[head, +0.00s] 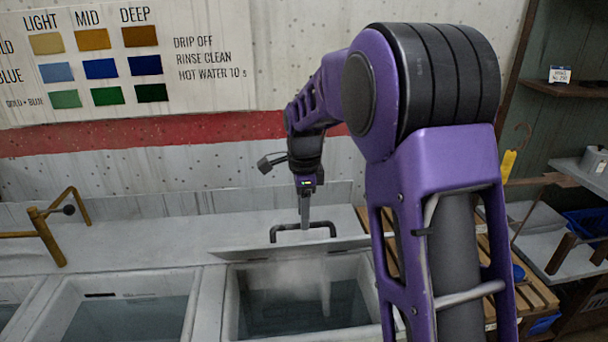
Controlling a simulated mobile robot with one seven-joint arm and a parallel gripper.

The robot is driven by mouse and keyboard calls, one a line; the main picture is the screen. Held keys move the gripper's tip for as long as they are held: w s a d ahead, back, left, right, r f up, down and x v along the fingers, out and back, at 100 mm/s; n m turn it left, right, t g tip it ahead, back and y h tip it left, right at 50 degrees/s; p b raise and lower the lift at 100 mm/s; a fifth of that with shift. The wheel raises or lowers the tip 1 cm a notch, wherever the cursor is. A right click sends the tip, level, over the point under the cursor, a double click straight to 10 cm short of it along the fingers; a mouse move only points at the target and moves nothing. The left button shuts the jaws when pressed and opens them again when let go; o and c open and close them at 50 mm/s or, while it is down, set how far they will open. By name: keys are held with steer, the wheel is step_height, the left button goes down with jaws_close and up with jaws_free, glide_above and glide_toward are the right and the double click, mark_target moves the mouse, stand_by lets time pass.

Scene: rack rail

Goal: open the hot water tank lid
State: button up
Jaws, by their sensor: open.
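The hot water tank (228,305) is the right-hand basin in the counter, with water and faint steam inside. Its grey lid (250,252) is raised at the back of the basin and seen nearly edge-on, so most of the opening is uncovered. The lid's dark bar handle (276,234) stands along its top. My gripper (304,222) points down at the middle of this handle, its fingers open. Whether the fingers straddle or touch the bar is too small to tell. My purple arm hides the right side of the tank.
Other open basins (122,305) with water lie to the left. A brass pipe fixture (47,235) stands on the counter at left. A colour chart (105,55) hangs on the back wall. A slatted wooden surface (530,290) and shelves (570,90) are at right.

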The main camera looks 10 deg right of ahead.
step_height(320, 180, up, 14)
steer(key=shift+s, duration=0.45)
steer(key=shift+r, duration=0.1)
